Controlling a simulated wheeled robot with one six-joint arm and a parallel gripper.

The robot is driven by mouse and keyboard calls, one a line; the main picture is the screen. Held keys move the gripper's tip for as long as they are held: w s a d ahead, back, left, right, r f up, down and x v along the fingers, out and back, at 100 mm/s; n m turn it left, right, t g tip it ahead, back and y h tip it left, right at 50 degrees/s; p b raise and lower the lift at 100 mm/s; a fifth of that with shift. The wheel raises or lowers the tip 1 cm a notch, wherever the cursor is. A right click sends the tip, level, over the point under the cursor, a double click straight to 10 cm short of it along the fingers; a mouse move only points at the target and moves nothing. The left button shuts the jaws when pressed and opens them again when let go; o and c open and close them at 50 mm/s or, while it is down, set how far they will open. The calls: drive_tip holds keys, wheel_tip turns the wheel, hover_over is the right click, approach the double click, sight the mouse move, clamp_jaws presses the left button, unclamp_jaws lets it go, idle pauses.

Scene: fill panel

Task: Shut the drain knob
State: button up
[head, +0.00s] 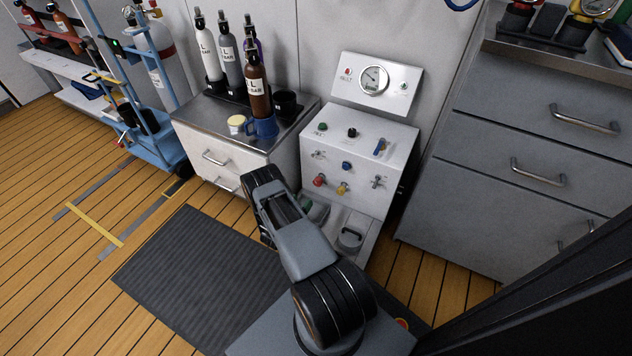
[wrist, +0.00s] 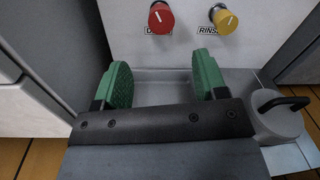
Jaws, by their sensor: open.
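The drain knob is the red knob (wrist: 161,17) on the front of the white fill panel (head: 355,150), above a label that is partly covered. It also shows in the head view as a small red knob (head: 319,180) low on the panel. A white pointer line is on its face, tilted up and to the left. My gripper (wrist: 160,80) is open and empty, with its green finger pads apart, below and in front of the red knob and not touching it. In the head view my arm hides most of the gripper.
A yellow knob (wrist: 225,20) labelled RINSE sits just right of the red one. A grey lidded container with a black handle (wrist: 277,115) stands on the ledge at right. A white cabinet (head: 222,168) with bottles stands left of the panel, and a grey drawer cabinet (head: 490,150) stands right.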

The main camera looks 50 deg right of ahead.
sight(317, 183)
drive_tip(key=b+x, duration=0.4)
drive_tip(key=x, duration=0.7)
drive_tip(key=shift+d+f, duration=0.1)
drive_tip(key=shift+d, duration=0.1)
drive_tip(key=shift+w+d, duration=0.1)
drive_tip(key=shift+d, duration=0.55)
drive_tip(key=shift+c, duration=0.5)
drive_tip(key=c, duration=0.8)
drive_tip(key=shift+m, duration=2.7)
